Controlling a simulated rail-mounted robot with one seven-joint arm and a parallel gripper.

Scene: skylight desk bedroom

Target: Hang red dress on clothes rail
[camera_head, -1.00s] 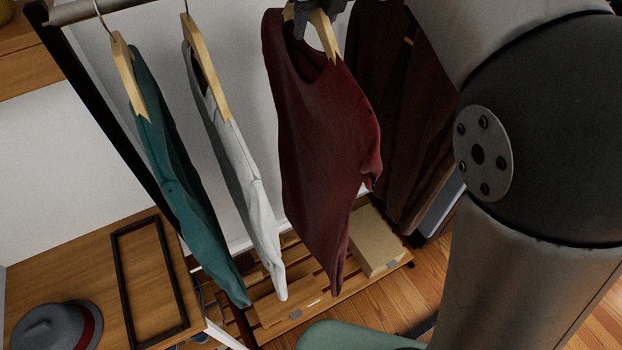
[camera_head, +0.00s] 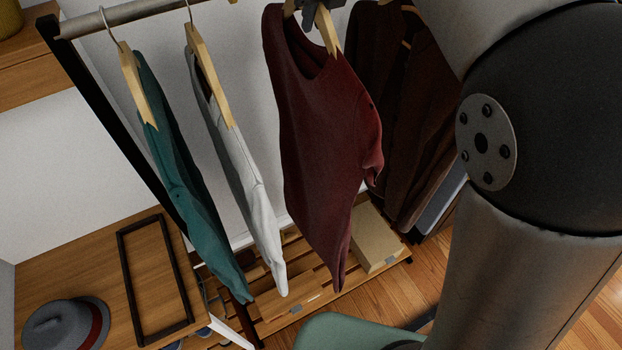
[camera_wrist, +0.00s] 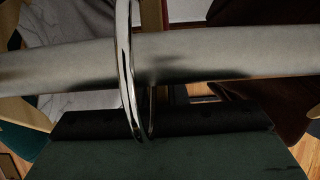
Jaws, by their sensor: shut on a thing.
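The red dress (camera_head: 325,140), dark maroon, hangs from a wooden hanger (camera_head: 327,30) at the top middle of the head view. My gripper (camera_head: 309,12) is shut on this hanger near its top, partly cut off by the frame edge. The clothes rail (camera_head: 125,13) shows at the upper left of the head view. In the wrist view the grey rail (camera_wrist: 220,60) runs across, and a shiny metal hook (camera_wrist: 127,75) passes in front of and behind it. The hook's top is out of frame, so I cannot tell whether it rests on the rail.
A teal garment (camera_head: 180,180) and a white garment (camera_head: 240,170) hang left of the dress. Dark brown clothes (camera_head: 420,130) hang close on its right. Below are a slatted shelf (camera_head: 290,315) with a box (camera_head: 375,240), and a grey hat (camera_head: 65,325).

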